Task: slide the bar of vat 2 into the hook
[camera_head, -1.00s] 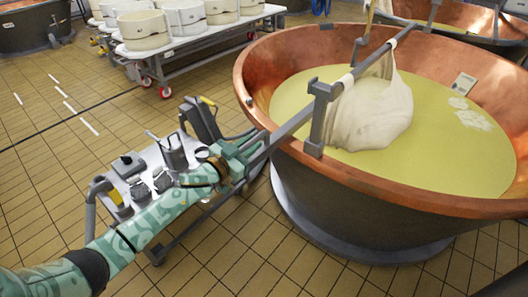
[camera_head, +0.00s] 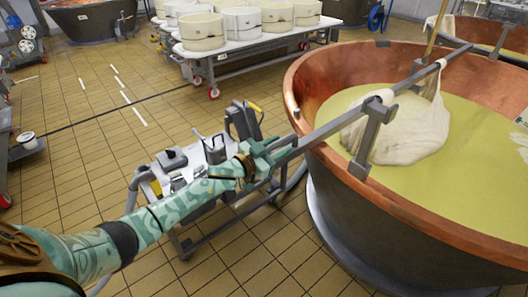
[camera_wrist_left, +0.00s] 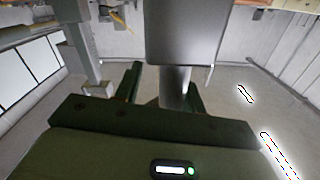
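Vat 2 (camera_head: 300,105) is the large copper-rimmed vat at the right, filled with yellow liquid. The long grey bar (camera_head: 334,126) runs across its near left rim, with a pale curd cloth (camera_head: 415,135) hanging from its far part. The grey hook (camera_head: 364,152) stands on the rim, and the bar passes at its top; I cannot tell if it is seated. My left gripper (camera_head: 266,156) is at the bar's outer end. In the left wrist view its fingers (camera_wrist_left: 163,88) stand either side of a grey metal piece, with a gap beside the left finger; grip is unclear. My right gripper is not in view.
A trolley (camera_head: 203,237) with tools stands below my left arm, close to the vat. A white table (camera_head: 240,45) with several round moulds is behind. Another vat (camera_head: 505,38) is at the far right.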

